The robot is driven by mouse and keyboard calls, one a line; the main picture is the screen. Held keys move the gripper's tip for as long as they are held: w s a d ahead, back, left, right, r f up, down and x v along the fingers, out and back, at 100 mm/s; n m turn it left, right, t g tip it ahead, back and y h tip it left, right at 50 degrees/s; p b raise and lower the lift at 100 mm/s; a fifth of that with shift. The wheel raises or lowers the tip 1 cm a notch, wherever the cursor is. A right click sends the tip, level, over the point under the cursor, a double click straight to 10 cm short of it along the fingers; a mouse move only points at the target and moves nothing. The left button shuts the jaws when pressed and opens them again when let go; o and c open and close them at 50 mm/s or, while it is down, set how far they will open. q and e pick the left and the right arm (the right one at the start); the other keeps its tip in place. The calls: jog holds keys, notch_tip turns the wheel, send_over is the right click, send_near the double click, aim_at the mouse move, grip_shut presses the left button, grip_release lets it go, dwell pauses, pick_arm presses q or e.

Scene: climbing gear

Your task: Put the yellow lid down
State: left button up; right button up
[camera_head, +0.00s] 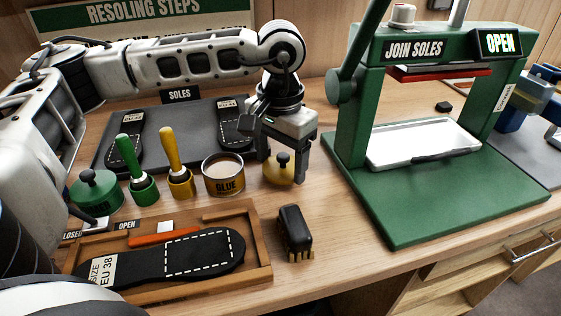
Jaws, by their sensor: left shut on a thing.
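The yellow lid (278,174) with its dark knob is in the head view, just right of the open glue tin (224,178). My left gripper (284,164) points down from above and is shut on the lid by its knob. The lid is at or close to the wooden worktop; I cannot tell if it touches. The tin has no lid on it and pale glue shows inside. My right gripper is not in view.
A yellow-handled brush (174,165), a green-handled brush (138,170) and a green lidded tin (97,193) stand left. A wooden tray (262,240) holds a sole in front. A black-backed brush (294,228) lies nearby. The green press (440,200) stands right.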

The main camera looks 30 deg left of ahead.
aim_at(281, 157)
pick_arm(q)
jog(key=shift+f, duration=0.7)
jog(key=shift+f, duration=0.25)
jog(key=o, duration=1)
jog(key=shift+r, duration=0.1)
jog(key=shift+c, duration=0.2)
jog(key=shift+r, duration=0.1)
notch_tip(281, 157, up, 12)
jog(key=shift+r, duration=0.1)
